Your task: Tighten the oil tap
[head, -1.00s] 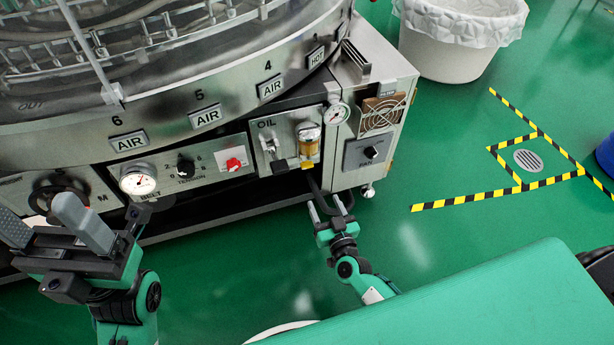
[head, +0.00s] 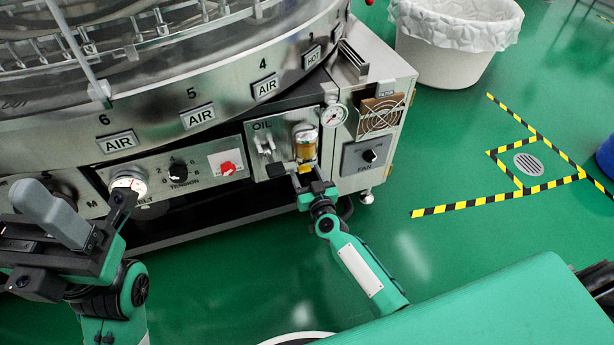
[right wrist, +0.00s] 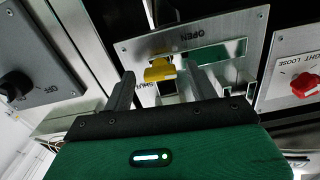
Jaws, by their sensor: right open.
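The oil panel (head: 262,135) is on the machine's front, below the large round washer. An amber oil cup (head: 305,143) is mounted on it, with the yellow tap (head: 304,168) beneath. In the right wrist view the yellow tap (right wrist: 160,70) stands out from a plate (right wrist: 225,45) marked OPEN and SHUT, upside down here. My right gripper (right wrist: 163,82) is open, its fingers on either side of the tap with gaps showing. In the head view my right gripper (head: 302,180) is just below the cup. My left gripper (head: 20,212) is at the left edge, apparently open, partly cut off.
A lined white bin (head: 455,45) stands behind.

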